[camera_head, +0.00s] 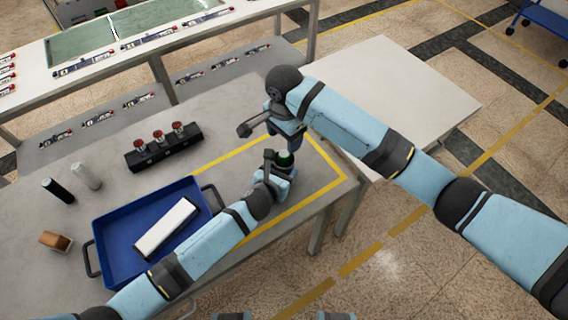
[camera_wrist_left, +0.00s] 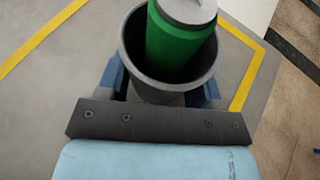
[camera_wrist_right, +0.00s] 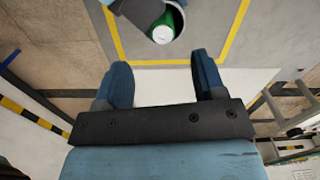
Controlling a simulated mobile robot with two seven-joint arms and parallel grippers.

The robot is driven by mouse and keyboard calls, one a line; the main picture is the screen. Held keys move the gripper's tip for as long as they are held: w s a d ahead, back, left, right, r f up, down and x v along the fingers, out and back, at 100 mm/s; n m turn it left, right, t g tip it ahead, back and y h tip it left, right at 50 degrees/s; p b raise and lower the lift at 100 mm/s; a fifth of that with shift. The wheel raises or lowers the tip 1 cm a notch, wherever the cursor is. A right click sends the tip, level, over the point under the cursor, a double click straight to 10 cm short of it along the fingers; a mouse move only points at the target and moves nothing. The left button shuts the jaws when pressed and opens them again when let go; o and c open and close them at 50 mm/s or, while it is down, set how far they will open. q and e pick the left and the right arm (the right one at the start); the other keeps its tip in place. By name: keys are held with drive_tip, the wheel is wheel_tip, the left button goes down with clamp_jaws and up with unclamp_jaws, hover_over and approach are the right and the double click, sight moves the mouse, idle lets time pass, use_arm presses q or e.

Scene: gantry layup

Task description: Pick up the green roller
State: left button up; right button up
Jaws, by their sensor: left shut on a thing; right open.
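The green roller (camera_wrist_left: 178,42) stands tilted inside a dark grey cup (camera_wrist_left: 140,62), its grey end cap uppermost. In the head view the roller's green top (camera_head: 285,158) shows between my two grippers. My left gripper (camera_wrist_left: 160,88) is shut on the cup, with a blue finger on either side of it. My right gripper (camera_wrist_right: 161,78) is open and empty, above and apart from the cup. In the right wrist view the roller (camera_wrist_right: 163,30) lies beyond the fingertips. The roller's lower part is hidden in the cup.
A blue tray (camera_head: 112,238) with a white-topped block (camera_head: 167,228) is at the left. A black rack (camera_head: 163,148) with red-topped parts stands behind it. Dark and pale cylinders (camera_head: 58,190) and a brown block (camera_head: 55,241) are farther left. Yellow tape marks the table's right part.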

sight(284, 153)
drive_tip(key=f, duration=0.7)
drive_tip(key=shift+w+f, duration=0.2)
clamp_jaws()
